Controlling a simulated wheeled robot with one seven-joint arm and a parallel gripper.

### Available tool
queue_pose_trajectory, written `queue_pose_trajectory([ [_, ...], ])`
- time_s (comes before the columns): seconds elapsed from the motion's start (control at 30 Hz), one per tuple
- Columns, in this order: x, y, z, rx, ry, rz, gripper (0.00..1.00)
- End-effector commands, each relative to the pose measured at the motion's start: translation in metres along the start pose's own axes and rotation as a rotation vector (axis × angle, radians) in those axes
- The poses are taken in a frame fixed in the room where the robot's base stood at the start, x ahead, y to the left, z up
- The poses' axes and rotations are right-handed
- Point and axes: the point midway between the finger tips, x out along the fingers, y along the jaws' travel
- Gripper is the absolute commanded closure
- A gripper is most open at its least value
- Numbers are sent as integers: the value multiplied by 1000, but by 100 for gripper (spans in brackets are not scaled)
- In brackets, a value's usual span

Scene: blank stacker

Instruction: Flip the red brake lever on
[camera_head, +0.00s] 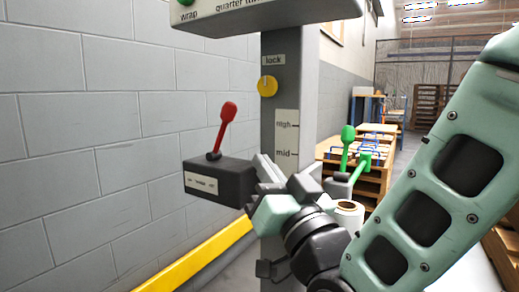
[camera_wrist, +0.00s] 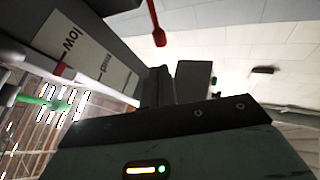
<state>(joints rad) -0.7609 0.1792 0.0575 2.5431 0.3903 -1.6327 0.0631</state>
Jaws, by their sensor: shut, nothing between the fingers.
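The red brake lever (camera_head: 226,125) stands up from a dark box (camera_head: 220,182) with a white label, on the left side of the grey column. It leans slightly to the right in the head view. In the wrist view the red lever (camera_wrist: 157,30) shows at the top centre, apart from the fingers. My gripper (camera_head: 266,170) is shut and empty, close to the right end of the box and below the lever's knob. Whether it touches the box I cannot tell. The lettering on the box's label is too small to read.
The grey column (camera_head: 282,85) carries a yellow knob (camera_head: 267,86) under "lock" and a height scale. A green lever (camera_head: 348,140) stands right of my gripper, near a white roll (camera_head: 347,212). A yellow rail (camera_head: 205,255) runs along the block wall at left. Wooden pallets (camera_head: 375,180) stand behind.

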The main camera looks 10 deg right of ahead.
Motion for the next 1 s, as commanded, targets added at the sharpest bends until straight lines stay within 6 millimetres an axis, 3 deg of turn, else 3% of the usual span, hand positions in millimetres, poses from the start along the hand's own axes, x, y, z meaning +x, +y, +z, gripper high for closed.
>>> queue_pose_trajectory([
  [0.57, 24, 0, -4, -1, 0, -2, 100],
  [1.0, 110, 0, 0, 0, 4, -2, 100],
])
